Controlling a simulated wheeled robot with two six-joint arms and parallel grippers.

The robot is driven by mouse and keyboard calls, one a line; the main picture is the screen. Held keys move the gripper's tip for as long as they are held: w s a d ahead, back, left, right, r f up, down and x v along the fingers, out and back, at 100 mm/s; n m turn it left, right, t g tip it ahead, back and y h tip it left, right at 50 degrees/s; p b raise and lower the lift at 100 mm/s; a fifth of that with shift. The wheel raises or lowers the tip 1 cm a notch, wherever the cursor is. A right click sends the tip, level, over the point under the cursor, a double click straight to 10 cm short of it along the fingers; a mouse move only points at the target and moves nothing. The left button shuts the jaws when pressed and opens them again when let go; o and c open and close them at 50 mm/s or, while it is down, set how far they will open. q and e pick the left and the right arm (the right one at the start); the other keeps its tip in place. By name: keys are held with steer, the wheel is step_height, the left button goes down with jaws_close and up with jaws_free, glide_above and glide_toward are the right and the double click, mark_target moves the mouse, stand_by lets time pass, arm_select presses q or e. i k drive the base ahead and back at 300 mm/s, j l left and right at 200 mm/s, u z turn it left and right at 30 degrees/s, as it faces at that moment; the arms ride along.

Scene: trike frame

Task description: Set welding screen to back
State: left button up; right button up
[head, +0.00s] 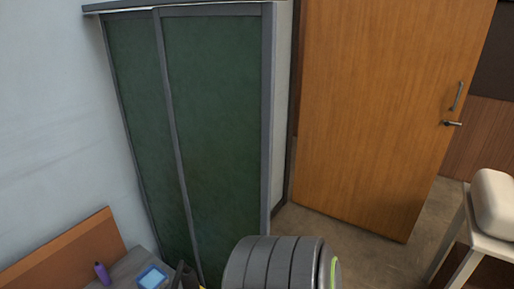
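The welding screen (215,120) appears to be the tall pair of dark green panels in a grey frame. In the head view it stands upright against the pale wall, left of centre. A grey upright divides its narrower left panel (142,110) from the wider right one. Its lower edge is hidden behind things at the bottom of the view. Neither of my grippers is in view.
A wooden door (375,100) with a metal handle (453,123) stands right of the screen. A white stool-like stand (462,225) carries a pale rounded block (494,203). A grey surface at lower left holds a purple bottle (102,273) and a blue-faced device (152,278). Brown floor shows below the door.

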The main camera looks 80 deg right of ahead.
mark_target(217, 60)
steer(key=z, duration=0.45)
steer(key=k+z, duration=0.1)
steer(key=z, duration=0.3)
steer(key=l+z, duration=0.1)
steer(key=z, duration=0.35)
steer(key=k+z, duration=0.1)
steer(key=z, duration=0.35)
steer(key=l+z, duration=0.15)
steer(key=z, duration=0.25)
